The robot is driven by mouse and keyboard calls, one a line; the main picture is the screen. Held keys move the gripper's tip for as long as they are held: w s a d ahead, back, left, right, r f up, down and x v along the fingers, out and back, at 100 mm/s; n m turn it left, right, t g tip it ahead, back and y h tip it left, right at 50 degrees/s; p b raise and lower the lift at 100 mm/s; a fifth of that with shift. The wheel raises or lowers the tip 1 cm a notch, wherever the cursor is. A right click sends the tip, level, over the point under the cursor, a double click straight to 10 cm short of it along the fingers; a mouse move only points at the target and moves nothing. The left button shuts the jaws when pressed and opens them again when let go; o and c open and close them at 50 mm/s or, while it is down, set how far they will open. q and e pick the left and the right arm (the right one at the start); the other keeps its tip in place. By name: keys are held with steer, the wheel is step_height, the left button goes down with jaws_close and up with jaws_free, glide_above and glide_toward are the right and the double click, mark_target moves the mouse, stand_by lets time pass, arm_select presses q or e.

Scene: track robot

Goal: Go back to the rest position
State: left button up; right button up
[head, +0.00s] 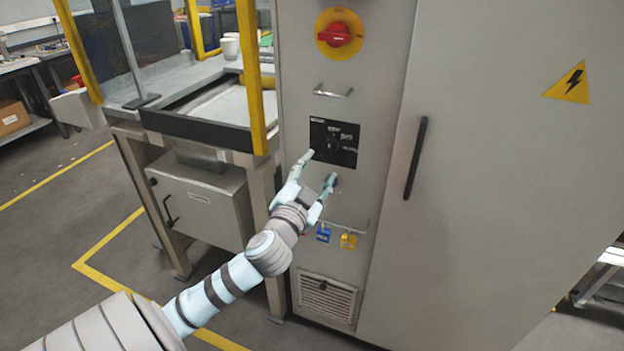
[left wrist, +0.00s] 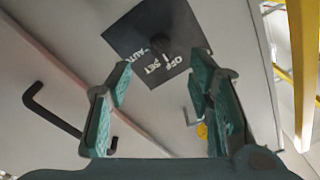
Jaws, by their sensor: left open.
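My left gripper (head: 317,168) is open and empty in front of a grey control cabinet, just below a black selector panel. In the left wrist view its two green-padded fingers (left wrist: 160,85) stand apart, with the panel (left wrist: 150,40) beyond them. The panel (head: 345,150) carries white lettering and a dark selector knob (head: 332,146); the knob also shows in the left wrist view (left wrist: 156,44). The lettering there includes "OFF" and "SET". I cannot tell from the views whether a fingertip touches the panel. My right gripper is not in view.
A red rotary switch (head: 338,34) on a yellow disc is above the panel. A small metal handle (head: 333,92), blue tag (head: 323,234) and yellow tag (head: 348,241) are on the cabinet. A black door handle (head: 415,158) is to the right. A yellow post (head: 252,80) stands left.

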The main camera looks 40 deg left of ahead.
arm_select(q)
steer(key=shift+v, duration=2)
